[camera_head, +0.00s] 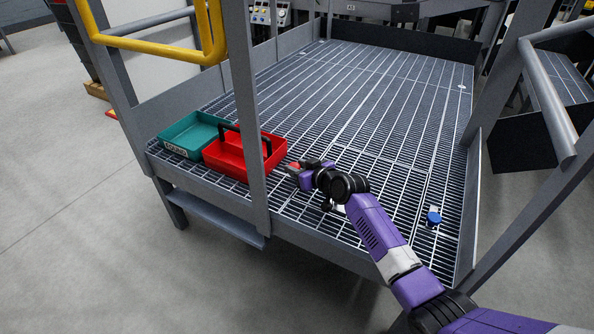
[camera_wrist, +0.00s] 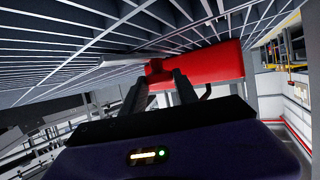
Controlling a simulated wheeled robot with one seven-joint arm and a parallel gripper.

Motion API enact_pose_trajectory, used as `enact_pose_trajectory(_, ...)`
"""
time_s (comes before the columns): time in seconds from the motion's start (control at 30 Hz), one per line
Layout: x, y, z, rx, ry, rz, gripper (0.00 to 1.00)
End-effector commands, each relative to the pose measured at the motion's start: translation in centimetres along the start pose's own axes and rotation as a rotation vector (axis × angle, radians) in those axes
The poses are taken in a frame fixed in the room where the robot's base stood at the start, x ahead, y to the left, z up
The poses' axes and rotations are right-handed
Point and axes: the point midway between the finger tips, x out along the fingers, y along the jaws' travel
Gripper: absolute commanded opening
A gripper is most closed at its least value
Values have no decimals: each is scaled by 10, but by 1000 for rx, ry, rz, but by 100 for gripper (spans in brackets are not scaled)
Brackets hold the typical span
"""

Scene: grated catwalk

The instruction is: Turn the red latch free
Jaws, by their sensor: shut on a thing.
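The red latch (camera_head: 294,167) is a small red piece at the tip of my gripper (camera_head: 302,173), low over the grating, just right of the red toolbox. In the wrist view, my gripper's two fingers (camera_wrist: 160,80) reach up to the latch (camera_wrist: 157,68) and are shut on it. The fingers and the wrist hide most of the latch. How far it is turned cannot be told.
A red toolbox (camera_head: 238,168) with a dark handle and a teal labelled bin (camera_head: 188,136) stand on the grating's left edge. A grey post (camera_head: 247,115) rises in front of the toolbox. A blue object (camera_head: 433,217) lies right of my arm. The grating behind is clear.

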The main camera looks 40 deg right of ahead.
Motion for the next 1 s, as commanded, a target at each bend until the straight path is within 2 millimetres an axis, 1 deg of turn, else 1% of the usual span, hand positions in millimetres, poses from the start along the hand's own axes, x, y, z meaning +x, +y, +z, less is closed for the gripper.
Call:
enact_pose_trajectory(0.03,3,2,6,-9,3,-17,0)
enact_pose_trajectory(0.3,0,0,2,-35,5,-77,0)
enact_pose_trajectory(0.6,0,-1,0,-35,4,-79,0)
enact_pose_trajectory(0.63,0,-1,0,-35,4,-79,42)
enact_pose_trajectory(0.7,0,0,0,-35,4,-79,55)
enact_pose_trajectory(1.0,-1,0,0,-34,5,-77,56)
